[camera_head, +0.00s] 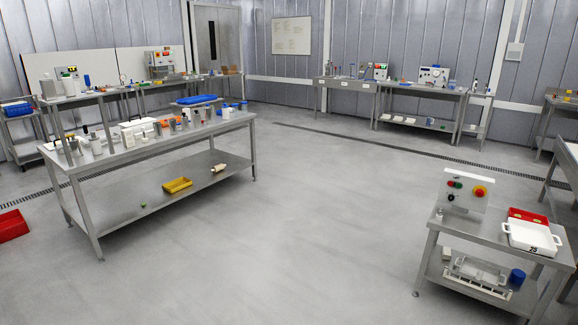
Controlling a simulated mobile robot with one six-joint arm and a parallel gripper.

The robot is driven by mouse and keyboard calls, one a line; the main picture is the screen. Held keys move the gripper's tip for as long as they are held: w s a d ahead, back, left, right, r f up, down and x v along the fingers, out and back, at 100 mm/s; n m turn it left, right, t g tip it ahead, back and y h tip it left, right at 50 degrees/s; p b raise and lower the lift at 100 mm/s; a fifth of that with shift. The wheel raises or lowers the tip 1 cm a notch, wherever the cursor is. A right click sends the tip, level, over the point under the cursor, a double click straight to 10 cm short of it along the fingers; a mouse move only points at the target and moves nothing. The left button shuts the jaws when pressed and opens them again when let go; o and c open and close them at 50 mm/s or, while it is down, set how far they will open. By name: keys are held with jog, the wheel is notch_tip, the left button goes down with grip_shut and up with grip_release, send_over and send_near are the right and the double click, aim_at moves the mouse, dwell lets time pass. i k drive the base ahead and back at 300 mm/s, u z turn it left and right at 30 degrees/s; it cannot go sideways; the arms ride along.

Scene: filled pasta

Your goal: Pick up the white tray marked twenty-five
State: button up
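The white tray (529,239) lies on top of the small steel table at the right of the head view. It is shallow with raised rims and handles, and a dark marking that looks like 25 shows on its near side. It sits just in front of a red tray (528,215), close to or touching it. My gripper is not in view, and no part of my arm shows near the tray.
The small steel table (470,230) carries a control box (464,192) with a red and yellow button; its lower shelf holds white items and a blue container (516,278). A long steel table (150,158) full of items stands left. The grey floor (300,220) between is clear.

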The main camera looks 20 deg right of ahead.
aim_at(526, 236)
jog(key=i, duration=1.9)
jog(key=z, duration=0.75)
jog(key=i, duration=0.65)
jog(key=z, duration=0.9)
jog(key=i, duration=0.85)
jog(key=z, duration=0.5)
